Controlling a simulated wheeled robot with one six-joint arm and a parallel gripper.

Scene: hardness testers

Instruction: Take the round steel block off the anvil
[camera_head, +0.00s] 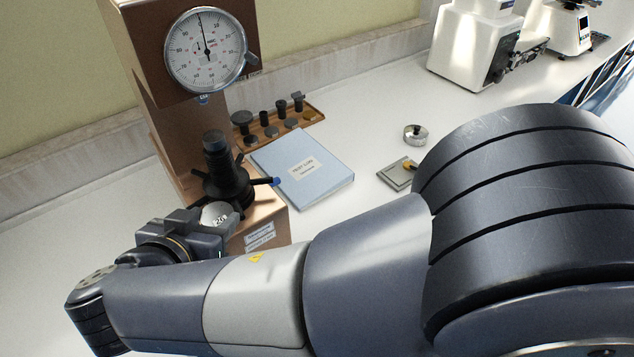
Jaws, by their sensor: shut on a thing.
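The round steel block (215,212) is a pale disc with dark figures on its face. My gripper (206,226) is shut on it, low in front of the tester's handwheel, at the left of the view. The jaws and my wrist hide part of the block. The anvil (215,141) is the dark cylinder top above the black spoked handwheel (228,183). Nothing shows on top of the anvil. The block appears apart from it, lower in the picture. The brown hardness tester (148,50) carries a round dial (206,50) above the anvil.
A blue binder (318,176) lies right of the tester, before a wooden tray (313,112) of dark parts. A small round metal piece (415,134) and a grey plate (392,177) lie farther right. White instruments (472,45) stand at the back. My arm hides the front.

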